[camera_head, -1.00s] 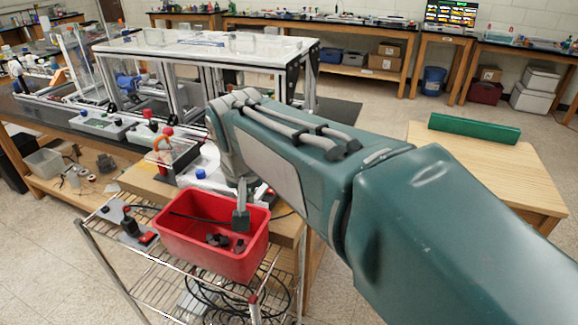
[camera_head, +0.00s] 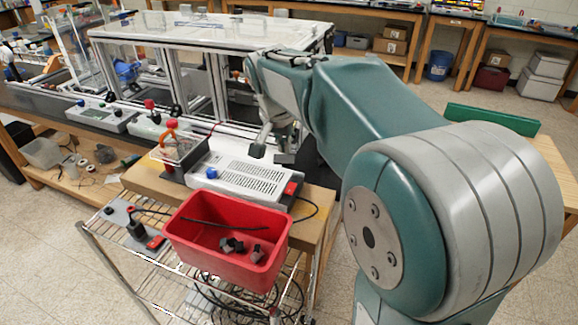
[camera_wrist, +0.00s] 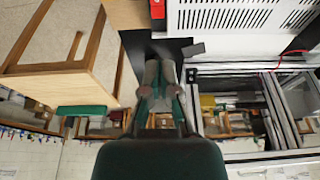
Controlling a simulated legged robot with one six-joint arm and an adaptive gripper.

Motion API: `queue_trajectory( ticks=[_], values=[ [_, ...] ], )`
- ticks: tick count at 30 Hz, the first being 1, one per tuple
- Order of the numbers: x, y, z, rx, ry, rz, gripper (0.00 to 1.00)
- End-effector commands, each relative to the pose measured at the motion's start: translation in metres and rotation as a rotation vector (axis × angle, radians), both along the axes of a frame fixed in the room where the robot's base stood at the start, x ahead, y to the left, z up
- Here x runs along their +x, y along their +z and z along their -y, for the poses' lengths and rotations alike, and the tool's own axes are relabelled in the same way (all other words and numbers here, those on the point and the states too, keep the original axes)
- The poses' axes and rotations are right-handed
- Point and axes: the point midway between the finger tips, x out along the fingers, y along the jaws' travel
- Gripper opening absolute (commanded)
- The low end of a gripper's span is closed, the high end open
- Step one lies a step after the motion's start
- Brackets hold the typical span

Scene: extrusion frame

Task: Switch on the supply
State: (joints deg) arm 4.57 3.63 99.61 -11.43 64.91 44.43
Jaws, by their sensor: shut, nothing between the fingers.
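The supply (camera_head: 245,176) is a pale grey vented box with a blue knob (camera_head: 211,173) at its left end. A red rocker switch (camera_head: 291,188) sits on a dark block at its right end. In the wrist view the vented supply (camera_wrist: 235,18) is at top right, and the red switch (camera_wrist: 158,9) is at the top edge. My gripper (camera_head: 258,150) is shut and empty, near the supply's back edge in the head view. In the wrist view my gripper (camera_wrist: 160,68) is below the switch in the picture, apart from it.
A red bin (camera_head: 225,238) with dark parts stands in front of the supply on a wire cart. A black cable (camera_head: 312,208) runs by the supply's right end. A caddy (camera_head: 180,155) with an orange handle stands to its left. A framed white-topped bench (camera_head: 210,32) is behind.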

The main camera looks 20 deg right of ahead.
Motion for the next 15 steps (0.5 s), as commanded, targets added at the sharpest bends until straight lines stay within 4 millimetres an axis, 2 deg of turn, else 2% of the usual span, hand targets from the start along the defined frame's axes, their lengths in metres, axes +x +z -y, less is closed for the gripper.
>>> queue_trajectory(
  ticks=[15],
  values=[
    [0.017, -0.090, 0.019, 0.000, -0.001, -0.004, 0.00]
  ],
)
